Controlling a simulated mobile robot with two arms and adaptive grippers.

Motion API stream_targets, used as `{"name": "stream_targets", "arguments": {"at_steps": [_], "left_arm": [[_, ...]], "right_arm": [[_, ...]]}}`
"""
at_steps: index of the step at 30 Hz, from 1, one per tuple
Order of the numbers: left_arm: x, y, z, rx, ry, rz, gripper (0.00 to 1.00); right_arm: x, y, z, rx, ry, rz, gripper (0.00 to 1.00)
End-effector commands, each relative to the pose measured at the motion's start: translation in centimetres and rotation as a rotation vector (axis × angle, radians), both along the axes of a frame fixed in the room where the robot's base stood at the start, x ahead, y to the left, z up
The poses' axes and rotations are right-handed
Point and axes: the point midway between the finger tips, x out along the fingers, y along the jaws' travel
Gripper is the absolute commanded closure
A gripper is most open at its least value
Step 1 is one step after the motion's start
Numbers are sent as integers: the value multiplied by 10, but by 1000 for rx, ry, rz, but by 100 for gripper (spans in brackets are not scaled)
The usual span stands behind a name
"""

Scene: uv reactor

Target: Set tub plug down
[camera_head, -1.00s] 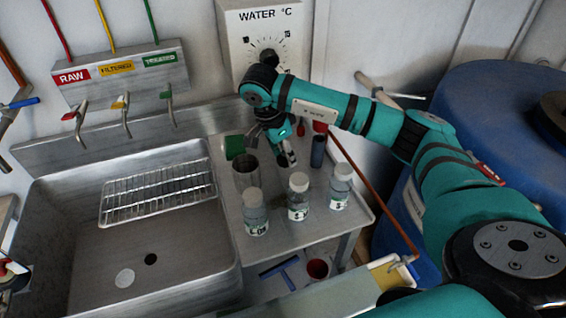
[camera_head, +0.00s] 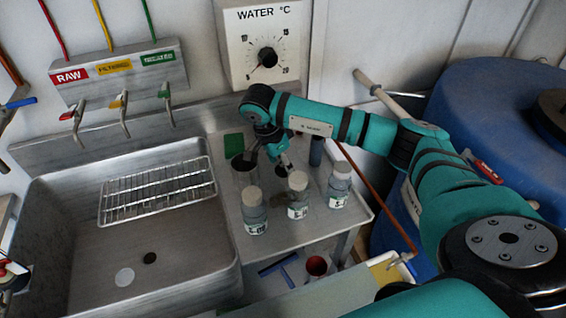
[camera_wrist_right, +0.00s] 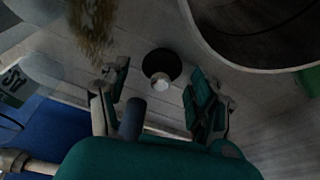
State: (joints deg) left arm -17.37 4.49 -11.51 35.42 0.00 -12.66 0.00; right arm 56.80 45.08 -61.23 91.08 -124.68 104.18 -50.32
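The tub plug, a dark round disc with a pale knob (camera_wrist_right: 162,66), lies on the metal counter in the right wrist view. It sits between and just beyond the fingertips of my right gripper (camera_wrist_right: 158,78), with gaps to both fingers. In the head view my right gripper (camera_head: 268,157) is open and low over the counter (camera_head: 300,227), behind the capped bottles. A dark patch under its fingers there seems to be the plug (camera_head: 281,171). My left gripper is not in view.
Three capped bottles (camera_head: 254,213) stand along the counter's front. An open metal beaker (camera_head: 243,175) is close to the right gripper's left finger. A green block (camera_head: 233,145) lies behind it. The sink (camera_head: 185,245) with a wire rack (camera_head: 158,191) is at left.

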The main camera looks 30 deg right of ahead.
Motion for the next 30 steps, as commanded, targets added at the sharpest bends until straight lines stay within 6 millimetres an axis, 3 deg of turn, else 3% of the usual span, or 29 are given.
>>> {"name": "stream_targets", "arguments": {"at_steps": [11, 20, 24, 30], "left_arm": [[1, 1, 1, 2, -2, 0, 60], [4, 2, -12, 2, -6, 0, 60], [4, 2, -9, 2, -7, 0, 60], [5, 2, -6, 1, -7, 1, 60]], "right_arm": [[1, 2, 11, 0, -3, 1, 36], [3, 20, 72, 1, -7, 3, 36], [2, 26, 101, -1, -6, 2, 36], [2, 31, 118, -1, -2, 1, 36]]}}
